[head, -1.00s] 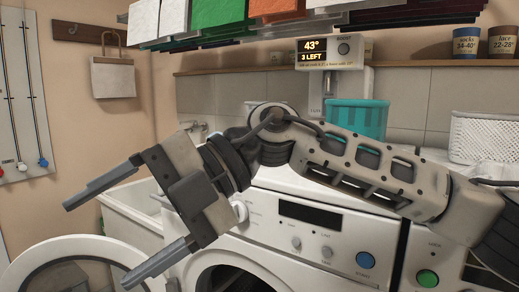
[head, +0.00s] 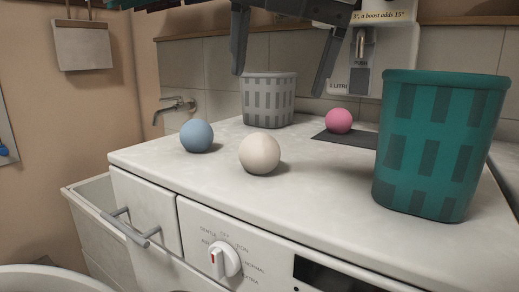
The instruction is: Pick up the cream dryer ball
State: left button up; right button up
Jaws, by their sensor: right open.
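The cream dryer ball (head: 260,153) sits on the white machine top (head: 310,180) near its front edge, in the middle of the head view. A blue ball (head: 197,136) lies to its left and a little farther back. A pink ball (head: 339,121) rests on a dark mat (head: 347,138) to the right. My right gripper (head: 281,80) is open and empty at the top of the view, fingers pointing down, above and apart from the balls. My left gripper is not in view.
A grey basket (head: 269,100) stands behind the cream ball. A taller teal basket (head: 440,145) stands at the right. A tap (head: 174,107) is on the left wall, and a dial (head: 224,261) is on the machine front. The top around the cream ball is clear.

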aim_at(263, 138)
jog(key=p+x, duration=0.1)
jog(key=x, duration=1.1)
jog(key=shift+s+a+f, duration=0.1)
jog(key=shift+a+f, duration=0.05)
jog(key=shift+a, duration=0.05)
jog(key=c, duration=1.1)
